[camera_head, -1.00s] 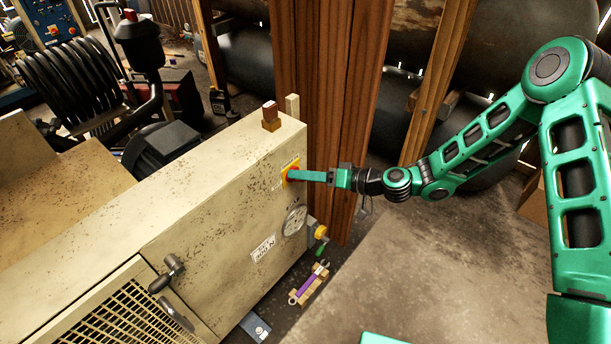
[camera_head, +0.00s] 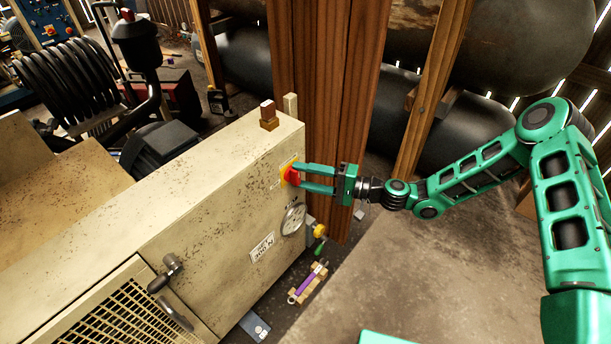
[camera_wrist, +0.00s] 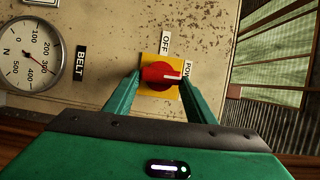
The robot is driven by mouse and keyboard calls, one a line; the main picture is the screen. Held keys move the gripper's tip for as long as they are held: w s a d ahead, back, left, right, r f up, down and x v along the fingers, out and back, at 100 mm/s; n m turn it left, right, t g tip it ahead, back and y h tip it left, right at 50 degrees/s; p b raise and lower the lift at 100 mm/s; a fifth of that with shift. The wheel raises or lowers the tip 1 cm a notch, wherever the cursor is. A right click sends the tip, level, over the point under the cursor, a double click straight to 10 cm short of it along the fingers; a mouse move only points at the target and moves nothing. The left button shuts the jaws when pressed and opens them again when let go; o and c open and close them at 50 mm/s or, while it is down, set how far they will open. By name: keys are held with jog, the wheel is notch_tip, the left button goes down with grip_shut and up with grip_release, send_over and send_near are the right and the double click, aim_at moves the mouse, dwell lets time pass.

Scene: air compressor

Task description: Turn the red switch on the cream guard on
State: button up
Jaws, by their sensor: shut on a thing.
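The red switch (camera_head: 291,174) is a rotary knob on a yellow plate on the right end of the cream guard (camera_head: 200,192). In the wrist view the red knob (camera_wrist: 160,75) lies between my two green fingers, and its white mark points right, toward the partly covered label "POW...". The label "OFF" (camera_wrist: 165,43) is above the yellow plate in that view. My gripper (camera_head: 300,174) reaches in from the right, its fingers on either side of the knob and shut on it. The fingers hide part of the yellow plate.
A round gauge (camera_head: 293,220) and a "BELT" label (camera_wrist: 81,62) are beside the switch on the guard. Wooden posts (camera_head: 325,100) stand close behind my gripper. A small stand with a purple part (camera_head: 308,283) is on the floor below. Open floor lies at the lower right.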

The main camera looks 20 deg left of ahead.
jog(key=shift+w+d+f+m, duration=0.1)
jog(key=shift+w+f+m, duration=0.1)
jog(key=shift+w+m, duration=0.1)
jog(key=o, duration=1)
jog(key=shift+o, duration=0.2)
jog(key=shift+s, duration=0.15)
jog(key=shift+r, duration=0.1)
jog(key=d, duration=1)
jog(key=shift+d, duration=0.35)
